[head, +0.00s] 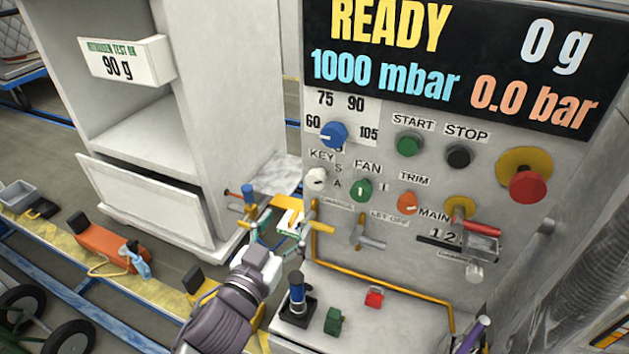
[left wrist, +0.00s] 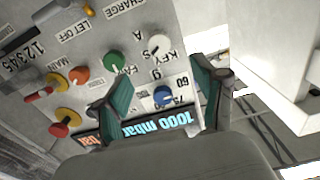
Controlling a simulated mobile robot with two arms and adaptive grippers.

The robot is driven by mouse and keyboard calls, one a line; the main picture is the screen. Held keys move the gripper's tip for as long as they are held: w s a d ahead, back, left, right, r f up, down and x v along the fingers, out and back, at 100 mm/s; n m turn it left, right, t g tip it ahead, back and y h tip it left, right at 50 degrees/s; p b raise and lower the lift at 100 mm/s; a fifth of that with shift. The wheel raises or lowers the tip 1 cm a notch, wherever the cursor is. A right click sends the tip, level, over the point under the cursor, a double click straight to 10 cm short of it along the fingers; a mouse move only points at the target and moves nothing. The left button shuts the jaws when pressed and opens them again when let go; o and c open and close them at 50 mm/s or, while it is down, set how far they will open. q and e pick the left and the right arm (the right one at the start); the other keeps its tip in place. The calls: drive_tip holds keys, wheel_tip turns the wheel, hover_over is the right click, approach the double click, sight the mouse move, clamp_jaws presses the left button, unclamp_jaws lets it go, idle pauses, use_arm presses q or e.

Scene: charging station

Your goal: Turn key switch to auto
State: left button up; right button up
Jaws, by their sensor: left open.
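The key switch (head: 316,179) is a white round knob on the grey panel, under the label KEY, with the letters S and A to its right in the head view. Which letter it points to is too small to tell. It also shows in the left wrist view (left wrist: 160,45), upside down, between and beyond the fingers. My left gripper (head: 280,227) is open and empty, below and left of the knob in the head view. In the left wrist view my left gripper (left wrist: 167,65) has its two teal fingers spread apart, not touching the knob. My right gripper is not in view.
A blue dial (head: 334,134) sits above the key switch, a green fan knob (head: 360,190) and orange trim knob (head: 407,202) to its right. Tap handles (head: 366,232) stick out below. A white cabinet (head: 235,100) stands left. A ledge below holds small items, including a red block (head: 374,297).

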sight(314, 182)
use_arm(q)
drive_tip(key=p+x, duration=0.2)
drive_tip(key=x, duration=1)
drive_tip(key=shift+w+d+r+p, duration=0.2)
drive_tip(key=shift+p, duration=0.2)
drive_tip(key=shift+w+d, duration=0.25)
drive_tip(key=shift+w, duration=0.4)
drive_tip(key=shift+c, duration=0.3)
drive_tip(key=c, duration=1.1)
